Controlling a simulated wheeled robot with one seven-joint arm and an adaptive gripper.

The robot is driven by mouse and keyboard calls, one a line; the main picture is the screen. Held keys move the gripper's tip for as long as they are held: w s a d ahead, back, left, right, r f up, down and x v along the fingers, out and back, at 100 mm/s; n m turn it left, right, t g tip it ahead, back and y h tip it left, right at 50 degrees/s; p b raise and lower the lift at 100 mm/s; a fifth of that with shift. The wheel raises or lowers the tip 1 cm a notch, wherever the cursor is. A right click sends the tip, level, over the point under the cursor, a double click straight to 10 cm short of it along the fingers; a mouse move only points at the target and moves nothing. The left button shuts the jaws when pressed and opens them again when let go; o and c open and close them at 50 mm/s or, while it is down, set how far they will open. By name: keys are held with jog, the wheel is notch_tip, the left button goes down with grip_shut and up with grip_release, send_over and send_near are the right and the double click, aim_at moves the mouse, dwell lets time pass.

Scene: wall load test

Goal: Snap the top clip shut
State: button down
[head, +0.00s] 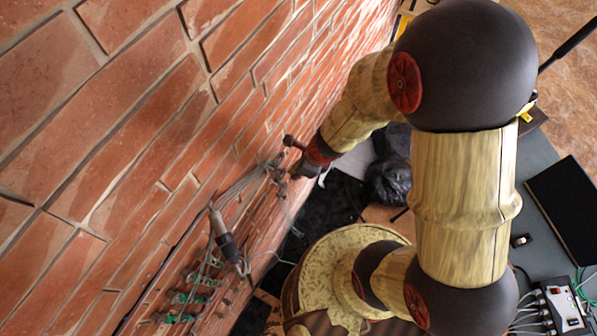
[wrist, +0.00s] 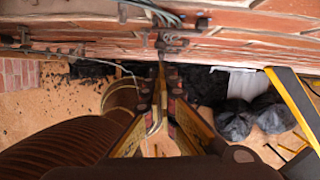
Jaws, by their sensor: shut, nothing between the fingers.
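Dark clip hardware (head: 274,166) is fixed to the brick wall, with grey cables running through it in the head view. In the wrist view a dark clip (wrist: 172,43) is on the wall just beyond my fingertips. I cannot tell which clip is the top one, nor whether its latch is closed. My gripper (wrist: 162,72) is shut and empty, its tips pointing at the wall close below that clip. In the head view my gripper (head: 292,172) is beside the clip hardware; whether it touches is unclear.
A grey cylindrical connector (head: 224,238) hangs by the wall, with several green fittings (head: 190,297) below. Grey cables (wrist: 150,10) run along the wall. Black bags (head: 388,180) lie on the floor; a grey table (head: 540,160) with a power box (head: 565,305) stands right.

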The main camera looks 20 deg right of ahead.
jog(key=shift+w, duration=0.8)
